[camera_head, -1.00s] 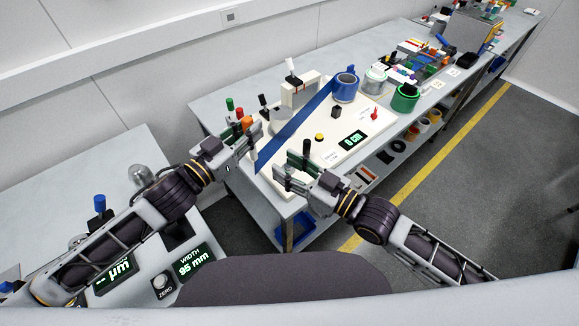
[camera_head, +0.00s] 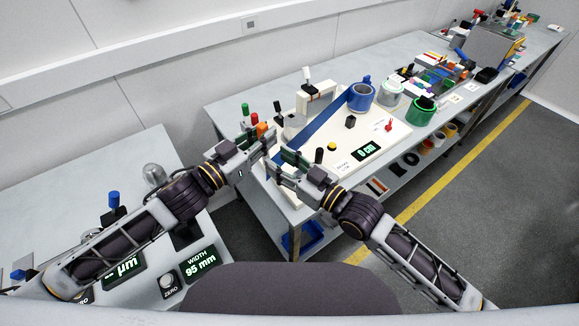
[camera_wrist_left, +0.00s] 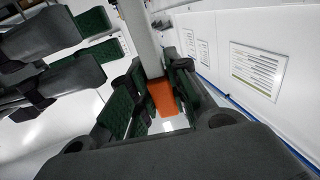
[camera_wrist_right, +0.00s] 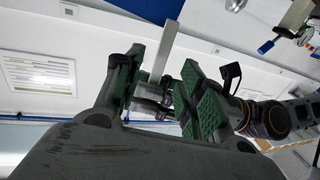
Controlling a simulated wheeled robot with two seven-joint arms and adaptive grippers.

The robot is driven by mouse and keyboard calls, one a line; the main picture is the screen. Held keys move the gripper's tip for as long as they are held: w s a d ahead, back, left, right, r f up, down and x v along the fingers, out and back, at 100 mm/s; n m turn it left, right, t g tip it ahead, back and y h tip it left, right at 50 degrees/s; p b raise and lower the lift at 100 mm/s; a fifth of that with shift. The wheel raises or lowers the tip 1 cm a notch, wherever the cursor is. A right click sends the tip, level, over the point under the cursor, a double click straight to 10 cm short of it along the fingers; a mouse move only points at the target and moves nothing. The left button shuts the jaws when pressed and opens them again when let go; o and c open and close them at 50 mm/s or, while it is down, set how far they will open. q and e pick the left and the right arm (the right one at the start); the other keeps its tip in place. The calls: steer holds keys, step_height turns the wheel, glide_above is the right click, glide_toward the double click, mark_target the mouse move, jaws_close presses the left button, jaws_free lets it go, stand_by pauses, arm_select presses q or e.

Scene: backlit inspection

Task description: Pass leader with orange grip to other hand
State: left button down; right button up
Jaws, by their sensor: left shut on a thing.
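My left gripper (camera_head: 262,142) is shut on the orange grip (camera_wrist_left: 163,98) of the leader, which sits between its green pads in the left wrist view. The leader's pale straight bar (camera_wrist_left: 140,30) extends away from the grip, beyond the fingertips. My right gripper (camera_head: 280,161) is open and close beside the left one. In the left wrist view, its two separated fingers point at the bar from the left. In the right wrist view, the bar (camera_wrist_right: 166,50) appears between its spread pads, with gaps on both sides. The head view hardly shows the leader.
Upright green, red and orange handles (camera_head: 254,118) stand behind my left gripper. A second bench lies at left.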

mark_target(268, 153)
steer(key=shift+x, duration=2.95)
steer(key=shift+c, duration=0.3)
jaws_close()
arm_select(q)
steer(key=c, duration=1.3)
jaws_free()
steer(key=shift+r, duration=0.1)
steer(key=shift+r, duration=4.9)
steer(key=shift+w, duration=0.1)
